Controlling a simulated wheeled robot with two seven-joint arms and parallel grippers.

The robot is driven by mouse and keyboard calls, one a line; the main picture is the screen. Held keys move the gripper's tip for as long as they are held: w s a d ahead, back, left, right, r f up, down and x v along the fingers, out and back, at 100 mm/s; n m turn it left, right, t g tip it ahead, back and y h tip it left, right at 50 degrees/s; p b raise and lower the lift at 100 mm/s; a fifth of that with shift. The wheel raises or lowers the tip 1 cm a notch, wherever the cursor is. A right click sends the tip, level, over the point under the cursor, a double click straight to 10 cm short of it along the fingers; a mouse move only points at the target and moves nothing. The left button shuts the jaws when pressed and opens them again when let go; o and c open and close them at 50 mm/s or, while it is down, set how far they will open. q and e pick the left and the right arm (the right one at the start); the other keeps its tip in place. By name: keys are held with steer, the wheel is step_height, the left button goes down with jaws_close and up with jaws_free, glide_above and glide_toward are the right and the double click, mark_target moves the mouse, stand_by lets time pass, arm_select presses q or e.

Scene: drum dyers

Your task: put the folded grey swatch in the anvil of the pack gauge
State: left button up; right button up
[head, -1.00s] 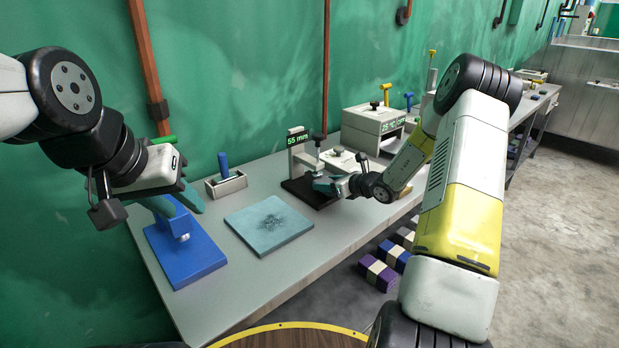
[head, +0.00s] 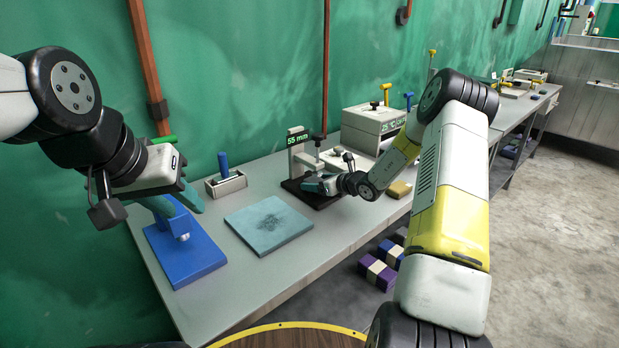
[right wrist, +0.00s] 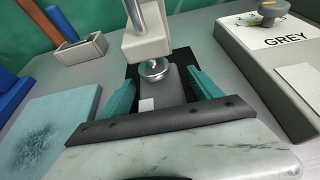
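The pack gauge (head: 297,160) stands on the bench with a green "55 mm" display and a black base. In the right wrist view its round silver foot (right wrist: 154,70) hangs over the far part of the folded grey swatch (right wrist: 166,97), which bears a small white patch. Whether the swatch rests on the anvil is hidden. In the head view my right gripper (head: 318,185) hides the swatch. My left gripper (head: 180,203) hangs empty, fingers apart, above a blue stand.
The blue stand (head: 190,258) and a teal pad (head: 268,226) with a dark stain lie left on the bench. A small holder with a blue handle (head: 225,183) stands behind. A tan block (head: 399,189) lies right of my right gripper. A box marked "GREY" (right wrist: 265,60) is close by.

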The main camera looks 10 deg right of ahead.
steer(key=shift+r, duration=0.2)
steer(key=v, duration=1.1)
steer(key=shift+s+d, duration=0.1)
steer(key=shift+s+r, duration=0.2)
steer(key=shift+s, duration=0.05)
steer(key=s+a+r+n+g+y, duration=0.2)
steer(key=s+a+r+n+g, duration=0.3)
steer(key=s+a+r+n, duration=0.9)
steer(key=s+d+r+n+h, duration=0.2)
steer(key=s+d+n+h, duration=0.1)
steer(key=s+n, duration=0.5)
steer(key=s+d+r+n+h, duration=0.3)
steer(key=s+n, duration=0.4)
steer(key=s, duration=0.5)
steer(key=shift+s+d+r+n+h, duration=0.3)
steer(key=shift+s+d+n+h, duration=0.1)
steer(key=shift+d+h, duration=0.2)
